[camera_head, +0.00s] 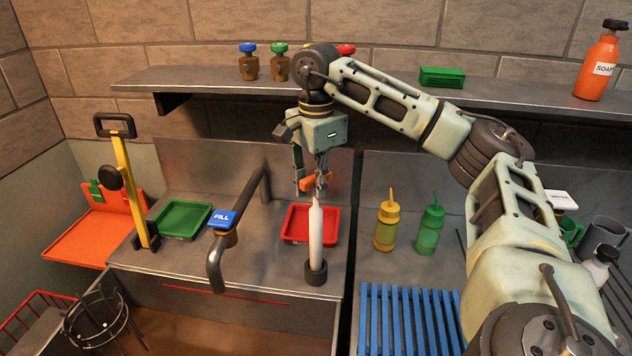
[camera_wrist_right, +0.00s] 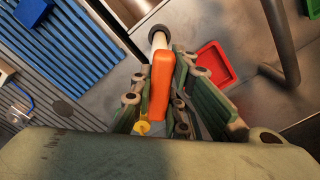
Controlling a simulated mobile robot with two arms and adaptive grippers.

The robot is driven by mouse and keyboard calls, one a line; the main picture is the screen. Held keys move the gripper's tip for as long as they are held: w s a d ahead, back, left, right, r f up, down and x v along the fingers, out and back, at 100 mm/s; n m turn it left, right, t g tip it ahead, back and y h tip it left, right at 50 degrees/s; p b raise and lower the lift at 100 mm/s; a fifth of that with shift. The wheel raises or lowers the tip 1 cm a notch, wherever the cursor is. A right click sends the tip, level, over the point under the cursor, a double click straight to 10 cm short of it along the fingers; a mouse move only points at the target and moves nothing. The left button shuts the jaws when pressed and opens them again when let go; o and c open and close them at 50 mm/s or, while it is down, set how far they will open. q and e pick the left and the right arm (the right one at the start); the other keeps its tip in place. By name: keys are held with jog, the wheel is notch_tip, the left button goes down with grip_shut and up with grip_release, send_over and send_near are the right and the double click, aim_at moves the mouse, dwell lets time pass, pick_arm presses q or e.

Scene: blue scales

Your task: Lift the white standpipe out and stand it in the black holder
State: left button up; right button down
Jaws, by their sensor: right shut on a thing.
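The white standpipe (camera_head: 316,234) is upright, with its orange handle (camera_head: 317,182) at the top. My right gripper (camera_head: 312,180) is shut on that handle, which also shows between the fingers in the right wrist view (camera_wrist_right: 160,85). The pipe's lower end meets the black holder (camera_head: 316,277) on the steel counter's front part. It looks seated in the holder's ring, but I cannot tell how deep. In the wrist view the white pipe (camera_wrist_right: 157,41) shows just beyond the handle. My left gripper is not in view.
A red tray (camera_head: 292,238) lies close behind the pipe. The faucet with the blue FILL tag (camera_head: 222,219) stands to its left. Yellow (camera_head: 386,230) and green (camera_head: 430,230) bottles stand to the right, above a blue slatted rack (camera_head: 405,315). A shelf (camera_head: 210,82) runs behind my right arm.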

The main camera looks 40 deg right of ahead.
jog(key=shift+f+b, duration=0.35)
jog(key=shift+f, duration=0.3)
jog(key=c, duration=1.6)
grip_release()
jog(key=shift+c, duration=0.2)
notch_tip(320, 180, up, 12)
jog(key=shift+f, duration=0.1)
